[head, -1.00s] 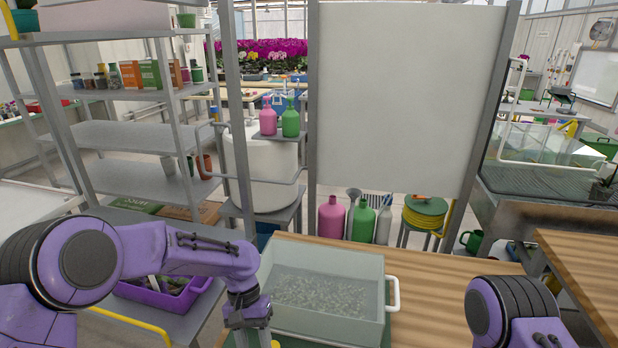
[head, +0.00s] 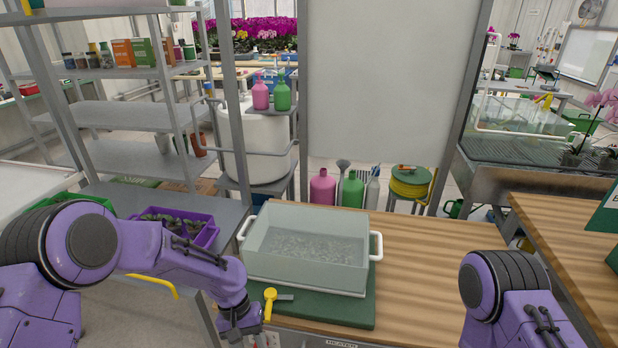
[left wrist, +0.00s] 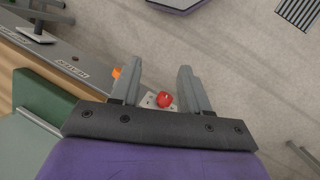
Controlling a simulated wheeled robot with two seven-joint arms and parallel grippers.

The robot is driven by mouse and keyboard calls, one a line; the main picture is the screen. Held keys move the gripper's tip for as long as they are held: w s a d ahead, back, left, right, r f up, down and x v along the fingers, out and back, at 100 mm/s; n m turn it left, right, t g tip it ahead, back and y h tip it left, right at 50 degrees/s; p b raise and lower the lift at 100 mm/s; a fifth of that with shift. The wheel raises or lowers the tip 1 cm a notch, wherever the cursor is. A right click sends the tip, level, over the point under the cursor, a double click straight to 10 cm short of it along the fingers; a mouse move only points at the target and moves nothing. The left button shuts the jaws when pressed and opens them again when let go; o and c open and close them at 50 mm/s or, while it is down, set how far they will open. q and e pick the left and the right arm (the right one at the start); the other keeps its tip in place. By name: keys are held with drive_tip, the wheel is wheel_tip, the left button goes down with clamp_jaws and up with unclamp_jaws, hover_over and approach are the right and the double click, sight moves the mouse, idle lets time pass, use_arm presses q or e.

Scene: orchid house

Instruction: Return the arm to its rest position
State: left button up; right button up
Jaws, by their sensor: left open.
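My left arm comes in from the left in the head view, bent downward, with its left gripper (head: 240,335) low by the bench's front edge, cut by the picture's bottom. In the left wrist view the two grey fingers of the left gripper (left wrist: 158,82) are apart with nothing held between them. Beyond them are a red knob (left wrist: 164,100) on a pale plate and the grey floor. My right arm (head: 515,300) shows at the lower right of the head view; its gripper is out of the picture.
A clear tub (head: 305,268) with white handles stands on a green mat (head: 345,312) on the wooden bench (head: 430,260). A purple crate (head: 205,238) stands on the shelf at left. Bench wood right of the tub is clear.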

use_arm(q)
drive_tip(key=s+a+f+n+t, duration=0.3)
drive_tip(key=s+a+f+n, duration=0.1)
drive_tip(key=s+f, duration=0.7)
drive_tip(key=s+a+n+t+y+b, duration=0.1)
drive_tip(key=s+a+y, duration=0.5)
drive_tip(key=s+a, duration=0.6)
drive_tip(key=s+n+t, duration=0.1)
drive_tip(key=t, duration=0.1)
drive_tip(key=shift+s+a+f+t+b, duration=0.15)
drive_tip(key=shift+a+f+t+b, duration=0.2)
drive_tip(key=shift+a+t, duration=0.05)
